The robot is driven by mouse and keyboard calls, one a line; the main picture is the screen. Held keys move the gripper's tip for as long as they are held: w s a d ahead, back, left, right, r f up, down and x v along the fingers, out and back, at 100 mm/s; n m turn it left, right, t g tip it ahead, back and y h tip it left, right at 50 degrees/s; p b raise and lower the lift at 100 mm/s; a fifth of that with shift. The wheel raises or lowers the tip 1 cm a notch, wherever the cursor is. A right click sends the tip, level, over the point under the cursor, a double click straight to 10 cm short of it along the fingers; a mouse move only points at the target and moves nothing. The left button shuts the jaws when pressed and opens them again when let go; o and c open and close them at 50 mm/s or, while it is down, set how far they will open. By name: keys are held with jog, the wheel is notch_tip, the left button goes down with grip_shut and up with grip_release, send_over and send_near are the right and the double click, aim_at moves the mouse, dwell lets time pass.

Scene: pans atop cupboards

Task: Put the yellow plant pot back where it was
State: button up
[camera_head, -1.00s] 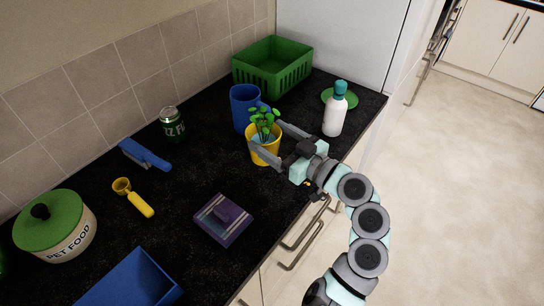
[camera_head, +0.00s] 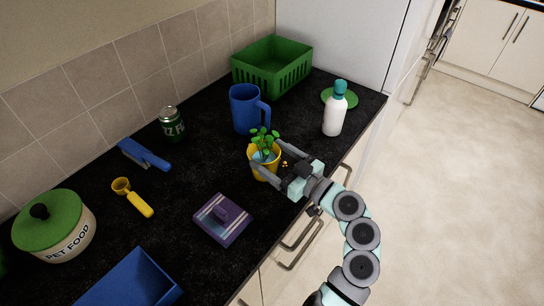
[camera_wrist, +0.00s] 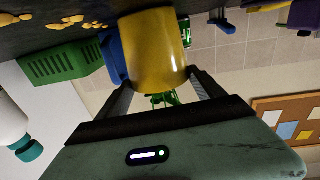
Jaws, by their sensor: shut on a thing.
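The yellow plant pot (camera_head: 263,171) with a green leafy plant (camera_head: 264,142) is near the counter's front edge in the head view. My gripper (camera_head: 268,158) is shut on it, with one finger on each side. In the wrist view the pot (camera_wrist: 153,48) shows upside down between my fingers (camera_wrist: 160,92), its plant (camera_wrist: 163,98) partly hidden behind my gripper's body. I cannot tell whether the pot's base touches the counter.
A blue jug (camera_head: 244,110) stands just behind the pot, and a white bottle (camera_head: 334,115) to the right. A purple box (camera_head: 222,220) lies front left. A green basket (camera_head: 272,68) is at the back. Small yellow bits (camera_wrist: 62,20) lie on the dark counter (camera_head: 180,190).

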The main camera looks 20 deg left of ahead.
jog(key=o, duration=1.9)
jog(key=shift+r+p, duration=0.2)
jog(key=shift+p, duration=0.25)
jog(key=b+v, duration=0.2)
jog(key=v, duration=1)
jog(key=shift+f, duration=0.1)
